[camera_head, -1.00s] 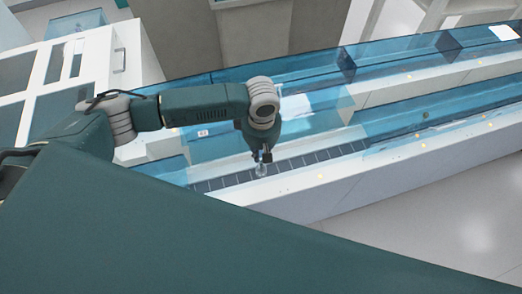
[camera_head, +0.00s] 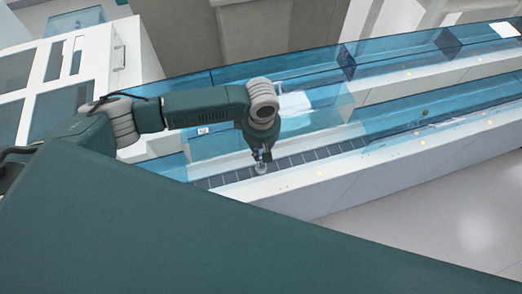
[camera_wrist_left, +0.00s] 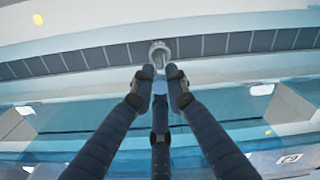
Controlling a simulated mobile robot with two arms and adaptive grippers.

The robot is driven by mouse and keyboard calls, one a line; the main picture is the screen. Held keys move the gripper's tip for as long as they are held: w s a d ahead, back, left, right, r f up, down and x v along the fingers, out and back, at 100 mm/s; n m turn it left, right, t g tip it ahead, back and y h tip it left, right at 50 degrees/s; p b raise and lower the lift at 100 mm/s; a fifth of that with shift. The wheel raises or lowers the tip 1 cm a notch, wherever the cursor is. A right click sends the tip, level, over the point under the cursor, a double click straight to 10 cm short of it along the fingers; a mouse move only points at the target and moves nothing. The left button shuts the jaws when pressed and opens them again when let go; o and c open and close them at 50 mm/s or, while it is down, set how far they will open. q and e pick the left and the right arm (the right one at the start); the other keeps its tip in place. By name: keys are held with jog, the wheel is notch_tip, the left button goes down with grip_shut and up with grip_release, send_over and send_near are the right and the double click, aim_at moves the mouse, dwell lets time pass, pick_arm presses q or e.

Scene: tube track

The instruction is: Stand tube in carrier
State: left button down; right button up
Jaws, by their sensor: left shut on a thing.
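My left gripper (camera_head: 261,157) is shut on a small clear tube (camera_wrist_left: 160,82) and points down over the dark segmented track strip. A pale round carrier (camera_head: 260,168) sits on the strip just under the fingertips. In the left wrist view the carrier (camera_wrist_left: 159,47) shows as a grey ring just beyond the fingertips (camera_wrist_left: 159,73). The tube is mostly hidden between the fingers. I cannot tell whether its lower end is inside the carrier. My right gripper is not in view.
The dark strip (camera_head: 310,155) runs along a white track with blue see-through walls (camera_head: 400,115). The white front ledge (camera_head: 290,183) is low and clear. A white cabinet (camera_head: 130,50) stands at the left behind my arm.

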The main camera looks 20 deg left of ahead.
pick_arm(q)
jog(key=shift+f, duration=0.25)
jog(key=shift+f, duration=0.25)
jog(key=c, duration=1.6)
grip_release()
jog(key=shift+c, duration=0.2)
notch_tip(320, 180, up, 12)
jog(key=shift+s+d, duration=0.1)
